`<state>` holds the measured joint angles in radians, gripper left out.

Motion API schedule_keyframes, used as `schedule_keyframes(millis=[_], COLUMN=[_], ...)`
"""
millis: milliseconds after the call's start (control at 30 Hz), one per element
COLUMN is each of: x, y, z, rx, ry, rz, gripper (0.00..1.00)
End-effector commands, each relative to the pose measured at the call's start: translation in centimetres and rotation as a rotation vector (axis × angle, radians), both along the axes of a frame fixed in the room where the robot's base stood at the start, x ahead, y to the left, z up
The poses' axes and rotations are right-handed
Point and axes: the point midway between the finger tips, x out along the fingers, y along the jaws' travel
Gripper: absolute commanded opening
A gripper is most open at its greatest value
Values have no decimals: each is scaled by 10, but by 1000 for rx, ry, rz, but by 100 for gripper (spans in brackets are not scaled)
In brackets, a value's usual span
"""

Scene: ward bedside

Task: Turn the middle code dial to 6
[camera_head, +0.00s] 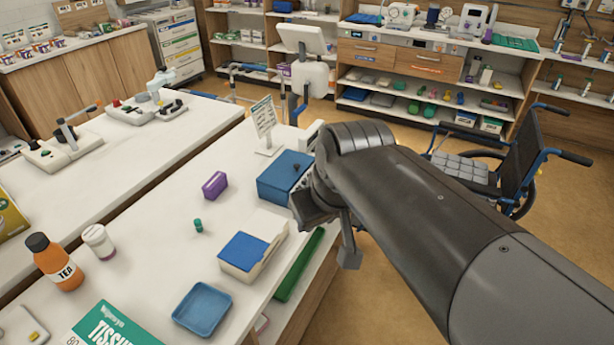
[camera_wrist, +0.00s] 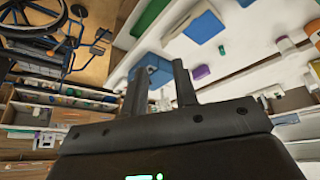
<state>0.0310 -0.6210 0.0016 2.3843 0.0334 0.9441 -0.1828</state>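A blue box (camera_head: 280,182) stands near the right edge of the white counter, with a small dark part on its top. It also shows in the wrist view (camera_wrist: 160,60), beyond my fingers. I cannot make out separate code dials or any digits; the box's right side is partly hidden behind my gripper in the head view. My gripper (camera_head: 330,232) is at the right of the box, by the counter edge. In the wrist view, the two fingers of my gripper (camera_wrist: 159,72) stand apart with nothing between them. I cannot tell whether it touches the box.
A purple box (camera_head: 215,185), a small green item (camera_head: 198,225), a white box with blue top (camera_head: 246,250) and a blue tray (camera_head: 203,308) are on the counter (camera_head: 160,265). A sign (camera_head: 264,120) stands behind the blue box. A wheelchair (camera_head: 500,165) is at right.

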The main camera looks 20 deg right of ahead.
Motion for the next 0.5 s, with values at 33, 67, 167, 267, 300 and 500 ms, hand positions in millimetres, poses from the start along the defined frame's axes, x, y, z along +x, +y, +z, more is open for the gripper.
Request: schedule_keyframes(millis=[33,67,167,267,300,500], x=[15,23,51,80,92,152], y=[-2,-3,-7,-12,-15,-29], z=[5,8,16,22,23,22], rx=[-11,-19,-42,-60,-64,-79], ry=[23,35,72,104,117,166], rz=[37,67,165,264,305,512], gripper=[27,27,27,27,27,27])
